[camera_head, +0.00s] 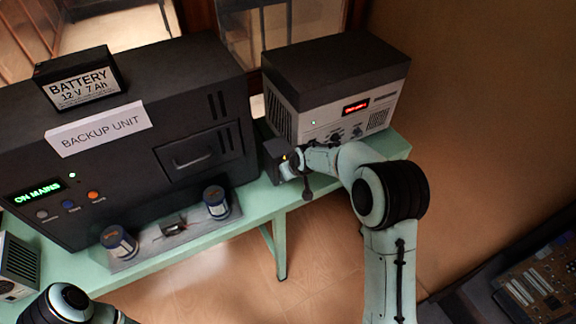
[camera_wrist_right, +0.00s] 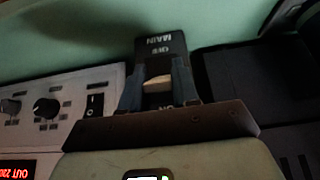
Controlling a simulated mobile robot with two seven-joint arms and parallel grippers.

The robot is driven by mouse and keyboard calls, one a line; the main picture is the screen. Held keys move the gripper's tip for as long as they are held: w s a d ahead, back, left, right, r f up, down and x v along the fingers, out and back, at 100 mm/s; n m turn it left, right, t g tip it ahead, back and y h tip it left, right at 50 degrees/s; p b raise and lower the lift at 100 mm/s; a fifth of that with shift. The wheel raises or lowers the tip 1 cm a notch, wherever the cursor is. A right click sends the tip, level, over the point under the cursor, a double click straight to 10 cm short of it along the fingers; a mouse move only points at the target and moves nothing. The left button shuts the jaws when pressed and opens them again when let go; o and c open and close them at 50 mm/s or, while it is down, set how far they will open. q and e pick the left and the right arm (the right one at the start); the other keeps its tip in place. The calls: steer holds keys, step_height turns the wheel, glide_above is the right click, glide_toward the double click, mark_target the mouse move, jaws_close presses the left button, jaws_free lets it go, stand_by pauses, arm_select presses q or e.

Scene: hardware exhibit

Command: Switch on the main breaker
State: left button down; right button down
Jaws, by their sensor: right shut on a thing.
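My right gripper (camera_head: 292,164) is at the breaker's front. In the wrist view its two fingers (camera_wrist_right: 157,90) are shut on the pale switch lever (camera_wrist_right: 157,83), between the two labels. The lever's exact position is hard to tell. Part of my left arm shows at the bottom left; its gripper is out of view.
The black backup unit (camera_head: 130,140) carries a battery (camera_head: 80,80) and reads ON MAINS. The grey-fronted device (camera_head: 345,110) has a lit red display. A tray (camera_head: 150,246) with two spools sits on the green bench (camera_head: 245,218). A circuit board (camera_head: 535,290) lies at the lower right.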

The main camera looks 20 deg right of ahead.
stand_by(0.4)
steer(key=c, duration=0.9)
jaws_free()
steer(key=shift+r, duration=0.1)
steer(key=v, duration=1.3)
steer(key=shift+r, duration=0.15)
